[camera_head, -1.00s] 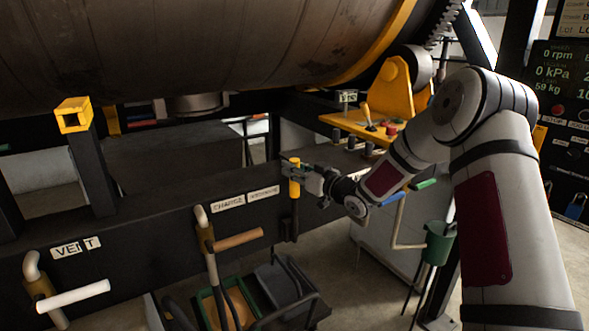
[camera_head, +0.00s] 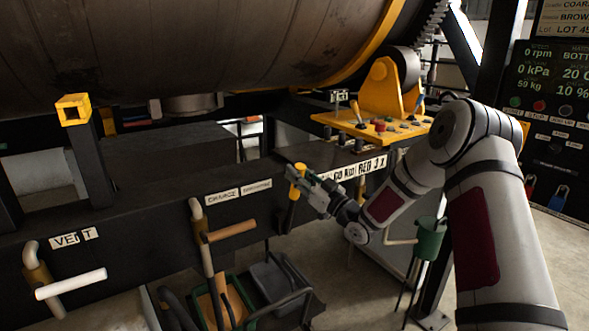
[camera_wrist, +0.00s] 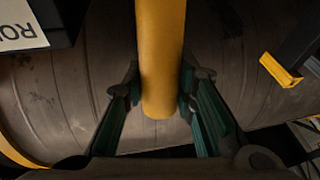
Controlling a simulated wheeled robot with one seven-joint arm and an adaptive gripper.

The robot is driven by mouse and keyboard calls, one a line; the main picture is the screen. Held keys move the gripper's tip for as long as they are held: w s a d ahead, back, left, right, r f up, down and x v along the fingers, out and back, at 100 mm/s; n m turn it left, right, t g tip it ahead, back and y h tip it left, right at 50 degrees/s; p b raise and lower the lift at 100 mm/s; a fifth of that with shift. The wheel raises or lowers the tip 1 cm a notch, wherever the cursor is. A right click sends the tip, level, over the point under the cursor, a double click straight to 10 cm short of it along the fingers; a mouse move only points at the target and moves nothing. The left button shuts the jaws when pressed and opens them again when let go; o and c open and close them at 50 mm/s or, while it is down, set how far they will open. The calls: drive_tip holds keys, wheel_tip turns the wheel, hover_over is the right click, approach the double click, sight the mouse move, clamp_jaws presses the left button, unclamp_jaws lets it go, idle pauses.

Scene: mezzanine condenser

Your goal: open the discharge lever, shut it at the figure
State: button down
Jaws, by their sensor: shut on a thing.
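A yellow lever handle (camera_head: 297,171) with a dark lower part stands at the dark beam in the middle of the head view. It leans slightly, its top to the right. My gripper (camera_head: 301,183) is shut on it from the right. In the wrist view the yellow handle (camera_wrist: 161,60) runs down between the two green-padded fingers of my gripper (camera_wrist: 160,105). The handle's far end is out of that view. A dark control panel (camera_head: 545,110) at right reads 0 rpm, 0 kPa and 59 kg. Whether this lever has its own label is unclear.
A large brown drum (camera_head: 190,45) hangs above. Left along the beam are a wooden-handled lever (camera_head: 230,231) and a white-handled lever (camera_head: 70,284) by a VENT label (camera_head: 76,238). A yellow console (camera_head: 375,127) stands behind. A green bucket (camera_head: 430,240) is near my arm.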

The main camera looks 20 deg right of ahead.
drive_tip(key=s, duration=0.1)
drive_tip(key=s+f, duration=0.1)
drive_tip(key=s+d+t, duration=0.1)
drive_tip(key=shift+f+y, duration=0.2)
drive_tip(key=shift+y, duration=0.2)
drive_tip(key=c, duration=1.3)
unclamp_jaws()
drive_tip(key=shift+r+n, duration=0.1)
drive_tip(key=shift+n, duration=0.2)
drive_tip(key=shift+s, duration=0.1)
drive_tip(key=v, duration=1.2)
